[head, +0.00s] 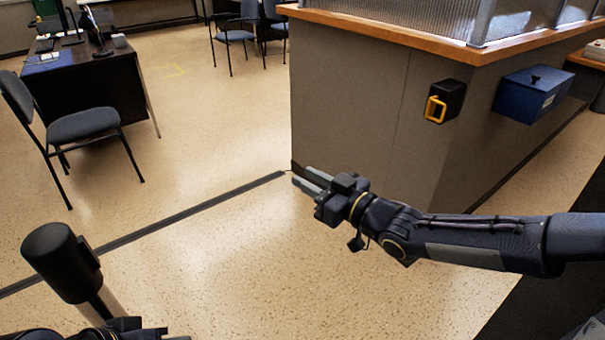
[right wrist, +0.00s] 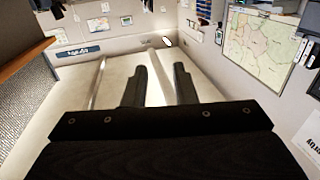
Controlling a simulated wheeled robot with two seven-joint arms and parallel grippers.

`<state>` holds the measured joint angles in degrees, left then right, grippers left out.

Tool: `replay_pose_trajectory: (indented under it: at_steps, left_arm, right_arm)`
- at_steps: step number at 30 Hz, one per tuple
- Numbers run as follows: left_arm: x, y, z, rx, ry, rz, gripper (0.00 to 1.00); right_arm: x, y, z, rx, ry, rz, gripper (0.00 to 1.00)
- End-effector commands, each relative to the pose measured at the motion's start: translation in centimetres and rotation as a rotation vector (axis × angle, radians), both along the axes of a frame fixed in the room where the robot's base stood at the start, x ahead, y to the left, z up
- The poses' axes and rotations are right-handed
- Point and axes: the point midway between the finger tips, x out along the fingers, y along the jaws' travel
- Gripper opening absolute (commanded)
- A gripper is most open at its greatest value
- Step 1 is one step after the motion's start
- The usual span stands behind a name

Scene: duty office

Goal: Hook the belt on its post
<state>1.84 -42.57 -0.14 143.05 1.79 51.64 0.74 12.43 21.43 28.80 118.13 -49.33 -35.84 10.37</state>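A black cassette (head: 453,96) sits on the side of the counter, with a yellow loop handle (head: 435,109) at its front, which looks like the belt's end. No drawn-out belt shows. A dark, round-topped post (head: 62,262) with a lighter shaft stands at the lower left and leans in the picture. My right gripper (head: 303,180) is below and left of the cassette, in front of the counter's corner, apart from both. In the right wrist view its fingers (right wrist: 160,85) are apart with nothing between them. Only dark parts of my left arm show at the bottom left; its fingers cannot be made out.
The counter (head: 350,95) with a wooden top fills the upper right. A blue box (head: 530,93) is fixed right of the cassette. A desk (head: 85,70) and a chair (head: 85,125) stand at the upper left. A dark strip (head: 190,212) crosses the open floor.

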Motion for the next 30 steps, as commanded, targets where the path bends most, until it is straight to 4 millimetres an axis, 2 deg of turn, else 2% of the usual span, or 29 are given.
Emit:
replay_pose_trajectory:
  at_steps: [6,15,17,21,30]
  left_arm:
    - [0.0,0.0,-0.3,0.000,0.000,0.000,0.31]
    - [0.0,0.0,-0.3,0.000,0.000,0.000,0.31]
    - [0.0,0.0,-0.3,0.000,0.000,0.000,0.31]
    - [0.0,0.0,-0.3,0.000,0.000,0.000,0.31]
    - [0.0,0.0,-0.3,0.000,0.000,0.000,0.31]
  right_arm:
    - [1.6,1.8,0.0,-0.001,0.000,0.001,0.25]
    - [1.9,2.0,0.0,-0.001,0.001,-0.001,0.25]
    - [1.8,2.0,0.0,-0.001,0.001,-0.001,0.20]
    - [1.8,2.0,0.0,-0.001,0.000,-0.001,0.01]
    - [1.8,2.0,0.0,-0.001,0.000,-0.001,0.00]
